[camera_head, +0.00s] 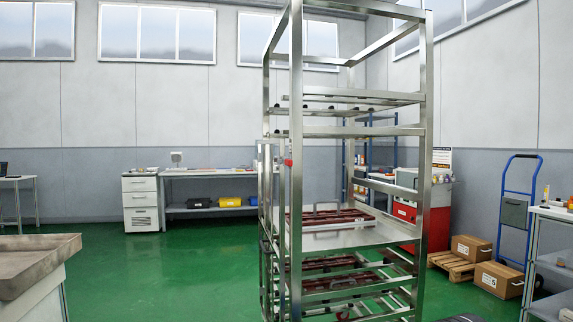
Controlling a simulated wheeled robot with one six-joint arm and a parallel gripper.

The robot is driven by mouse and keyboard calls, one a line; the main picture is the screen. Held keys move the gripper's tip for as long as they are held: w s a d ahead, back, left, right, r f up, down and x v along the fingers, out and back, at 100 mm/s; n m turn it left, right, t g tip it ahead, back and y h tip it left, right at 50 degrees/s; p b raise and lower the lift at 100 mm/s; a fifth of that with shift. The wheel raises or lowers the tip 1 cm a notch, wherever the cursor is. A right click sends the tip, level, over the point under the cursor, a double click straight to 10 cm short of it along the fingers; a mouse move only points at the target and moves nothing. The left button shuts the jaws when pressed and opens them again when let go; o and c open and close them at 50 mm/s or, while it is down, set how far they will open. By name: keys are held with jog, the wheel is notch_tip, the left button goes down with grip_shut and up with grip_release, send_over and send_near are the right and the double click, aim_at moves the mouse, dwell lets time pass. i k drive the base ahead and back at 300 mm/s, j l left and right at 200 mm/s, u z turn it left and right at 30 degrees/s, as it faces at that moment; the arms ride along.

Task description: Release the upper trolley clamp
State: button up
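A tall metal trolley (296,200) stands right of centre in the head view, with open shelves and an upright frame. A small red part (288,162) shows on its left front post at mid height; it may be the upper clamp, but it is too small to tell its shape or state. Dark red trays (330,217) sit on the middle shelf, and more lie on the lower levels. My gripper is not in view.
A grey bench top (35,262) stands at the lower left. A workbench (215,173) and white drawers (140,203) line the back wall. Boxes (498,280), a blue hand truck (516,210) and a shelf cart (553,262) stand at right. Green floor (160,275) left of the trolley is clear.

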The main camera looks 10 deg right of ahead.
aim_at(286, 162)
jog(key=j+z, duration=0.25)
jog(key=j, duration=0.4)
jog(key=j+z, duration=0.25)
jog(key=j, duration=0.45)
